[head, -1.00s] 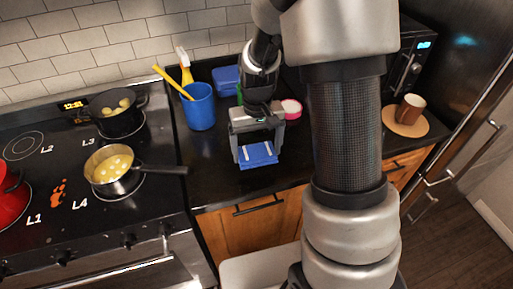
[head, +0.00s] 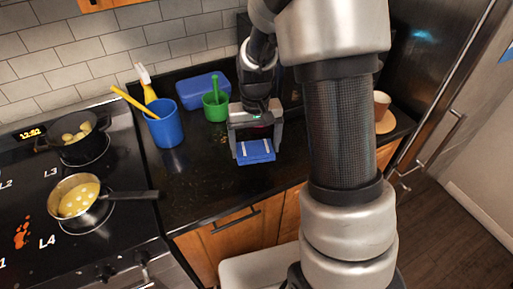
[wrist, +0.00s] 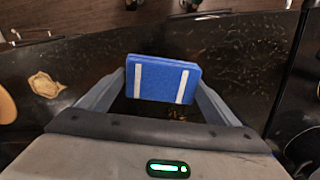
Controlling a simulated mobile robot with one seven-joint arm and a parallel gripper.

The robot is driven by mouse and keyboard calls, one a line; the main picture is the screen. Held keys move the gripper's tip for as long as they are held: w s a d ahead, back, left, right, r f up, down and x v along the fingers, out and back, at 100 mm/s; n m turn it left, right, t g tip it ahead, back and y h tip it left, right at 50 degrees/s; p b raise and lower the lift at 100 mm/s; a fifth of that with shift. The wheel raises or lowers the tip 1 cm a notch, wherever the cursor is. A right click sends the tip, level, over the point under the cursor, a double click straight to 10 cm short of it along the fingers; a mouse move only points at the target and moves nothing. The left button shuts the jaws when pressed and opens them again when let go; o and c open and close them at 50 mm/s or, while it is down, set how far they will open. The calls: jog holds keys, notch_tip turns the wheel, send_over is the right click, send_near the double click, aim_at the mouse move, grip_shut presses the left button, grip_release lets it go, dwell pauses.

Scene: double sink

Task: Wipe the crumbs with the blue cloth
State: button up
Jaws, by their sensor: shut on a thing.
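The blue cloth (wrist: 162,79), a folded block with two pale stripes, is between the fingers of my gripper (wrist: 162,92) in the wrist view. My gripper is shut on it. In the head view the cloth (head: 255,151) hangs below my gripper (head: 255,142), low over the black counter; I cannot tell whether it touches. Small pale and brownish specks, seemingly crumbs (wrist: 180,112), are scattered on the counter around the cloth in the wrist view. Part of the counter under the cloth and gripper is hidden.
The stove with a pan (head: 77,198) is left. A brown mug (head: 381,105) is right. A tan patch (wrist: 45,84) lies on the counter. Counter front-left is clear.

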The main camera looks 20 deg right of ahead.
jog(key=w+m+p, duration=0.2)
jog(key=w+m, duration=0.6)
jog(key=w, duration=0.3)
jog(key=m+p, duration=0.2)
jog(key=m, duration=0.5)
send_over(242, 131)
jog(key=shift+d+f+b, duration=0.15)
jog(key=shift+f+b, duration=1.25)
jog(key=shift+f, duration=1.65)
jog(key=shift+f+b, duration=0.7)
jog(key=shift+f, duration=0.3)
